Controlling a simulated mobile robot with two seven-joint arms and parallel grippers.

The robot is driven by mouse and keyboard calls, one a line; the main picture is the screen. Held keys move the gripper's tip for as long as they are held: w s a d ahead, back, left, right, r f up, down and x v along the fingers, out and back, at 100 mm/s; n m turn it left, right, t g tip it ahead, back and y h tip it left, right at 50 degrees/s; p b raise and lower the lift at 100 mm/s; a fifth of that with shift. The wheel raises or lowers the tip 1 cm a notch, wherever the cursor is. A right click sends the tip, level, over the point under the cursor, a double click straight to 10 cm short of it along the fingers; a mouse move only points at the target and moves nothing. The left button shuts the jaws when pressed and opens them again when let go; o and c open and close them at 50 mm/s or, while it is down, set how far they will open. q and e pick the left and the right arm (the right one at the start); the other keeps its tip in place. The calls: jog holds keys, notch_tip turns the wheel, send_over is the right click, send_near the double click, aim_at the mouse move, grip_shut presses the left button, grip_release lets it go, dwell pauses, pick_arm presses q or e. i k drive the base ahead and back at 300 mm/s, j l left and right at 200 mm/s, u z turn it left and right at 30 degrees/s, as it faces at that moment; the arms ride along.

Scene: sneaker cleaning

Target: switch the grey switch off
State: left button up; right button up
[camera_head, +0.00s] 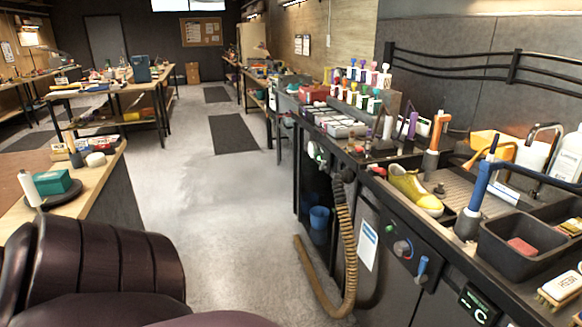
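The front panel (424,254) of the right-hand workbench carries several small controls. One is a round greyish control (402,248) with red and blue marks around it. A small knob (389,229) is just up and left of it, and a blue-handled lever (422,268) is to its lower right. I cannot tell for certain which of these is the grey switch, or whether it is on or off. Neither of my grippers is in view.
A yellow sneaker (413,190) lies on the bench by a dark basin (510,262) and blue post (478,185). A tan hose (347,255) hangs to the floor. The aisle floor (235,215) is clear.

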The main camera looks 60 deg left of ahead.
aim_at(323, 167)
jog(key=u, duration=1.75)
jog(key=i+j+z, duration=0.4)
jog(key=i+j, duration=0.25)
jog(key=i, duration=0.15)
jog(key=i+j+z, duration=0.4)
jog(key=i+j, duration=0.3)
jog(key=j, duration=0.15)
jog(key=i, duration=0.5)
